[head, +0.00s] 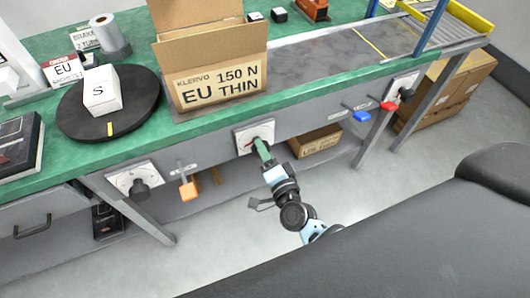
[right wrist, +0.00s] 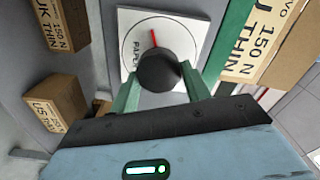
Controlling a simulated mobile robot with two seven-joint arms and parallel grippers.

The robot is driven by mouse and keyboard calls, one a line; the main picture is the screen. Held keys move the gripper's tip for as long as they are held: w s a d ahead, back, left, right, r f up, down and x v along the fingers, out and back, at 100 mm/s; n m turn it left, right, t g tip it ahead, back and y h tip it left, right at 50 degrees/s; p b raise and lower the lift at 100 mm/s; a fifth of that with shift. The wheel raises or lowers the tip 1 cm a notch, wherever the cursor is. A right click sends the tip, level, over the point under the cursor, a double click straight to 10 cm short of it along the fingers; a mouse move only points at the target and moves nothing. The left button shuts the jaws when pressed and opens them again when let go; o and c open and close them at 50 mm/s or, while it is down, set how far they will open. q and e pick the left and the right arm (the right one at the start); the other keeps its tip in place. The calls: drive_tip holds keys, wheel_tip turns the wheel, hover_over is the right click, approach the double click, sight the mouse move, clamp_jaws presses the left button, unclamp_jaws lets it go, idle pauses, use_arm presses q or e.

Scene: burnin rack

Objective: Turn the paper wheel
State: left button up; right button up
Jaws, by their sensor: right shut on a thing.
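The paper wheel is a black round knob (right wrist: 160,72) on a white square dial plate with a red pointer line; in the right wrist view the plate (right wrist: 188,30) carries partly hidden lettering. In the head view the plate (head: 264,133) sits on the bench's front panel below the open carton. My right gripper (head: 264,154) reaches up to it, and its green fingers (right wrist: 160,92) stand on both sides of the knob, shut on it. In the head view the knob is hidden behind the fingers. My left gripper is not in view.
Other knobs sit on the panel at left (head: 139,187) and right (head: 406,93). An orange lever (head: 188,188), a blue lever (head: 361,116) and a red lever (head: 389,106) stick out. An open carton (head: 222,90) and a black turntable (head: 72,124) stand above on the green bench.

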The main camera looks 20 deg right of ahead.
drive_tip(key=shift+f+m, duration=0.1)
drive_tip(key=shift+m, duration=0.8)
drive_tip(key=o, duration=1)
drive_tip(key=shift+s, duration=0.1)
drive_tip(key=shift+s+d+b, duration=0.1)
drive_tip(key=shift+s+b, duration=0.25)
drive_tip(key=shift+s, duration=3.45)
drive_tip(key=shift+s, duration=0.1)
